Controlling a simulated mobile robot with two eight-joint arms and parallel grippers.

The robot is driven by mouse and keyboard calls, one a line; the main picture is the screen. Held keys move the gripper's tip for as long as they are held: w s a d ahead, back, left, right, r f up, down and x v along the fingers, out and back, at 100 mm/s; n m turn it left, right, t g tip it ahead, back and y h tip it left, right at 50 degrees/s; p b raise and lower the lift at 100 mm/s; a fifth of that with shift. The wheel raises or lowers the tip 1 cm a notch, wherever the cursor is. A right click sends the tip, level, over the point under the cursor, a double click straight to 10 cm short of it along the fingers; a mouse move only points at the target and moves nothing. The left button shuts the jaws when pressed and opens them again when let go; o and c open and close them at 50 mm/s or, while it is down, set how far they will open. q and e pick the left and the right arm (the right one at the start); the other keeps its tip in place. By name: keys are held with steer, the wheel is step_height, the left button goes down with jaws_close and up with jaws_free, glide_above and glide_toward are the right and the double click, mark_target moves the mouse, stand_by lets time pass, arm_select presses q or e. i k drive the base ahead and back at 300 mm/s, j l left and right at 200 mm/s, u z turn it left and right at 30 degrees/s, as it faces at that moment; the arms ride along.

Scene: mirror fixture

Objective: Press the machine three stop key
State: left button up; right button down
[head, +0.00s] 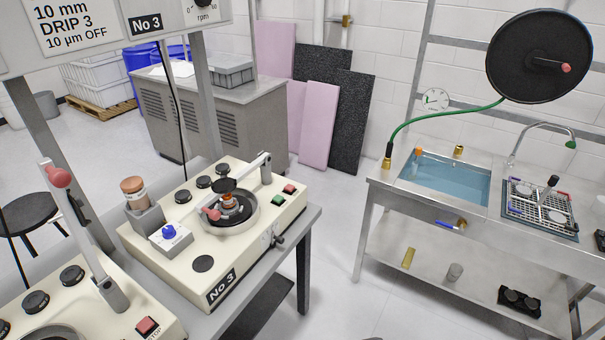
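The cream machine labelled No 3 (222,287) stands on a grey bench at left centre. Near its right end are a red key (290,188) and a green key (278,201), side by side. Their lettering is too small to read. Nothing covers or touches the red key. A round black plate with a copper-coloured part (229,203) sits in the machine's bowl, left of the keys. Neither of my grippers shows in the head view.
A second cream machine at bottom left has its own red key (147,326). A white box with a blue knob (169,232) sits on machine three. A sink bench (375,183) stands at right. Clear floor (330,235) lies between the benches.

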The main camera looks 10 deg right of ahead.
mark_target(289, 188)
steer(key=i+l, duration=0.5)
steer(key=i, duration=0.15)
steer(key=i+l+z, duration=0.15)
steer(key=i+l, duration=0.35)
steer(key=i, duration=0.1)
